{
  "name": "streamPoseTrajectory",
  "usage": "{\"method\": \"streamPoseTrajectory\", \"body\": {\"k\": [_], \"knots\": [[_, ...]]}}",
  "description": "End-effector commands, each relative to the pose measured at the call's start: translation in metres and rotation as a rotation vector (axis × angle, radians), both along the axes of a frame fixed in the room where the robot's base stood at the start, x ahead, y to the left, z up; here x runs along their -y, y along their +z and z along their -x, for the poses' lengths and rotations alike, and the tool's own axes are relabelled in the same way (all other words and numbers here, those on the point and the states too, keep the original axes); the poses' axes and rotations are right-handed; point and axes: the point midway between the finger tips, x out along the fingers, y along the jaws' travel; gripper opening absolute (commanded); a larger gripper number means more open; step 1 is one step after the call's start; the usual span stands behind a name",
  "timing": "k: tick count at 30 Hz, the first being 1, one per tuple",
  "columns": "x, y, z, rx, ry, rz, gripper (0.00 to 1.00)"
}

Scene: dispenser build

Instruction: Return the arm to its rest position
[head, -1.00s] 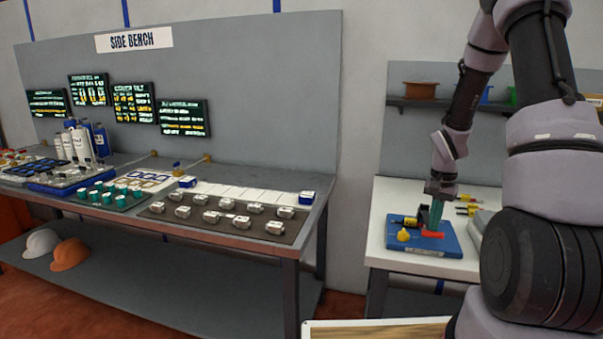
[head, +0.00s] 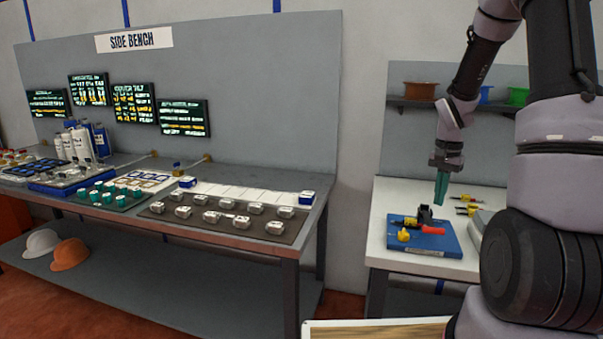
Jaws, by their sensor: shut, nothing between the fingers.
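My gripper (head: 441,188) has teal fingers and points down, shut and empty. It hangs in the air above the right end of a blue board (head: 412,240) on the white bench, clear of the things on it. The board carries a black upright part (head: 425,214), a red piece (head: 433,230) and a yellow knob (head: 403,236). My arm comes down from the upper right of the head view and bends above the bench.
The white bench (head: 385,205) also holds several yellow-and-black tools (head: 467,205) behind the board. A shelf (head: 398,101) with spools is on the wall behind. The side bench (head: 290,238), with several small metal parts, stands at left. A floor gap separates the benches.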

Motion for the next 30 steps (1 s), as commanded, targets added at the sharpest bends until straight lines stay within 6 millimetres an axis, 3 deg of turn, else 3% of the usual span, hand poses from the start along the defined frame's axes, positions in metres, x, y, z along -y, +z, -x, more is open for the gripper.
{"method": "streamPoseTrajectory", "body": {"k": [5, 8, 11, 17, 24, 30], "knots": [[0.000, 0.000, 0.000, 0.001, 0.001, 0.000, 0.00], [-0.004, 0.011, 0.001, 0.017, 0.010, 0.002, 0.00], [-0.013, 0.038, 0.007, 0.059, 0.035, 0.007, 0.00], [-0.046, 0.117, 0.036, 0.194, 0.120, 0.014, 0.00], [-0.084, 0.191, 0.091, 0.367, 0.234, 0.005, 0.00], [-0.112, 0.233, 0.146, 0.511, 0.333, -0.015, 0.00]]}}
